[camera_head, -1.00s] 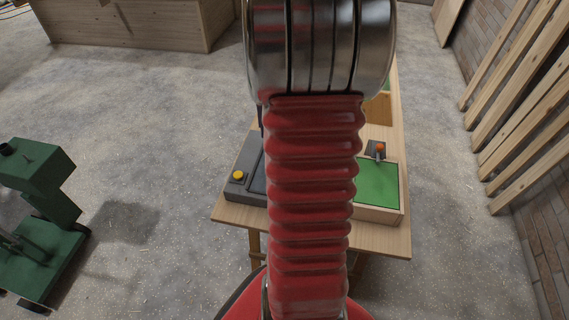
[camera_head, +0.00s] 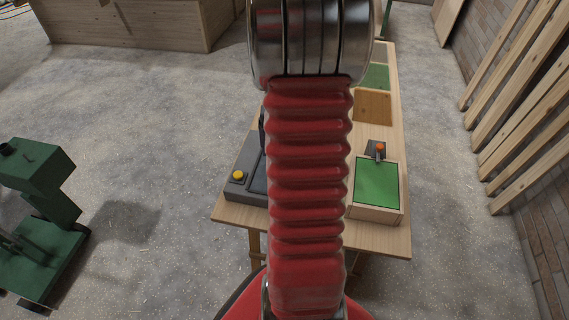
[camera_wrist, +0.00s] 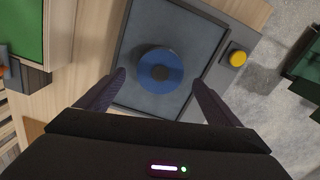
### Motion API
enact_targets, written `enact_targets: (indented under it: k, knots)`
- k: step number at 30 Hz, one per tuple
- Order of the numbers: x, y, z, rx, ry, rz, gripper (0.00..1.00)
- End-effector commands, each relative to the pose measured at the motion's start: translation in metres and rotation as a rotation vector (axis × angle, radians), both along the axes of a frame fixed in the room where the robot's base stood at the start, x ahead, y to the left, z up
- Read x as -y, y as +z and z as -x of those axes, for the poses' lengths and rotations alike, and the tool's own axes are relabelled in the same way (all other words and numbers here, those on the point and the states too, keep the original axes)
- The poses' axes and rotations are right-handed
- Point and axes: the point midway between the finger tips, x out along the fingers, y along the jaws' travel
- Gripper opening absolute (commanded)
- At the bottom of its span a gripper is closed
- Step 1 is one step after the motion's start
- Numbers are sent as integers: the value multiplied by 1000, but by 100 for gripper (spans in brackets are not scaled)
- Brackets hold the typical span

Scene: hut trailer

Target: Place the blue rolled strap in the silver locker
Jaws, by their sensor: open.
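In the head view my arm hides the strap and the gripper. I cannot make out a silver locker in either view.
The grey unit with a yellow button (camera_head: 238,175) sits on the left of a wooden table (camera_head: 385,238). A green-topped box (camera_head: 377,184) and an orange-knobbed lever (camera_head: 380,147) are on the right. A green machine (camera_head: 40,215) stands left; planks lean right.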

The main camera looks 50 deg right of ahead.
Motion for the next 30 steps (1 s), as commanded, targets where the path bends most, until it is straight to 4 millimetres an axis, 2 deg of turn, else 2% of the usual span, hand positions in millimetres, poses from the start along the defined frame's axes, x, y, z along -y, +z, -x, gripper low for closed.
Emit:
enact_targets:
  k: [7, 12, 28, 30]
  knots:
    - [-2, -33, 2, -2, 0, -3, 87]
    - [-1, -46, 2, -1, 0, -2, 87]
    - [-1, -46, 2, -1, 0, -1, 87]
    - [-1, -46, 2, -1, 0, -1, 82]
